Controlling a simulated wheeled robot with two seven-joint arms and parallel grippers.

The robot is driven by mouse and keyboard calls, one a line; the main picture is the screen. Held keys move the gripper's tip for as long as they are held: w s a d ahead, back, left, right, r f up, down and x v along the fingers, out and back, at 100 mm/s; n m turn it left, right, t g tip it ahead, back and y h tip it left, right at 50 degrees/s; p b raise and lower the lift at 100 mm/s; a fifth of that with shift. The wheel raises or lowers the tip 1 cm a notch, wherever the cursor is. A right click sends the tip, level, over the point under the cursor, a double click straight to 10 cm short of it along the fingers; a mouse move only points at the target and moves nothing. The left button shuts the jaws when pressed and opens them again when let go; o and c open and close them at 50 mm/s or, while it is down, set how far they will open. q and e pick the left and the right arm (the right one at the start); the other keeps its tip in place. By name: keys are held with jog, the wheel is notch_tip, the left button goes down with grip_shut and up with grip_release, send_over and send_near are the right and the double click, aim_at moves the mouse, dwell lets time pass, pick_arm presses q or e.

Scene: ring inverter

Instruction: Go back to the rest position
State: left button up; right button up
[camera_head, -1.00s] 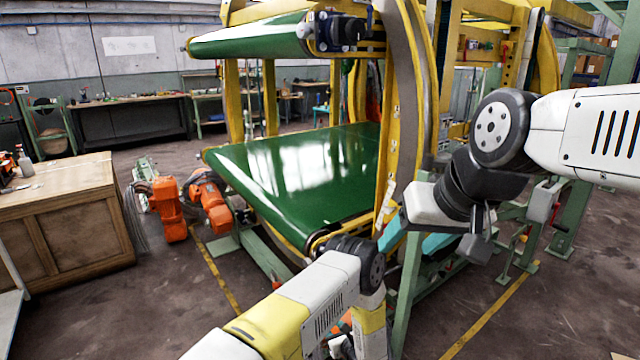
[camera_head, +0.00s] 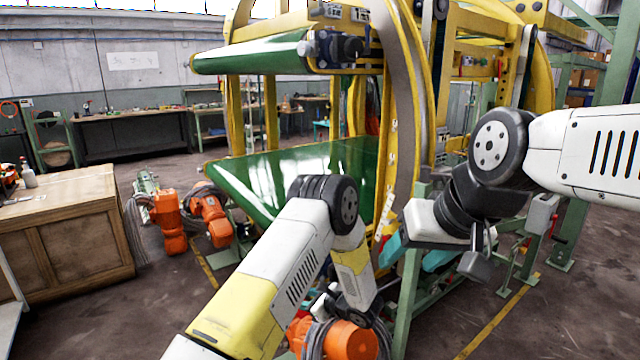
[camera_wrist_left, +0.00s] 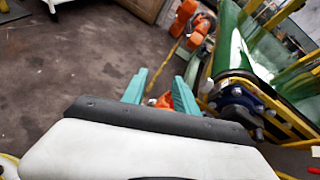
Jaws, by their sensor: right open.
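My right gripper (camera_head: 415,254) is in the head view, right of centre, in front of the ring machine's frame. Its teal fingers are apart and I see nothing held. My left arm comes in from the lower left of the head view, with its elbow raised before the green belt and its forearm pointing down. The left gripper is not clearly seen there. In the left wrist view, the left gripper (camera_wrist_left: 160,92) has its two teal fingers apart, with floor and an orange part visible beyond them.
The ring machine, with yellow frame (camera_head: 425,90) and green belt (camera_head: 255,175), stands close ahead. Orange motors (camera_head: 207,215) stand on the floor left of it; another (camera_head: 345,340) is near my left forearm. A wooden cabinet (camera_head: 75,225) stands left. Open floor lies between.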

pick_arm(q)
jog(key=s+a+r+n+g+h, duration=0.1)
jog(key=s+a+r+n+g, duration=0.35)
jog(key=r, duration=0.75)
jog(key=s+a+r+n+g+h, duration=0.2)
jog(key=s+a+r+n, duration=0.6)
jog(key=r, duration=0.3)
jog(key=s+d+r+n+t+h, duration=0.1)
jog(key=s+r+n+t+h, duration=0.1)
jog(key=s+r+n+h, duration=0.2)
jog(key=s+d+r+n+t+h, duration=0.2)
jog(key=s+r+n+h, duration=0.2)
jog(key=s+r, duration=0.6)
jog(key=s+n, duration=0.2)
jog(key=s, duration=0.3)
jog(key=shift+s+d+r+n+h, duration=0.15)
jog(key=shift+s+r+n+h, duration=0.05)
jog(key=shift+s+n+h, duration=0.2)
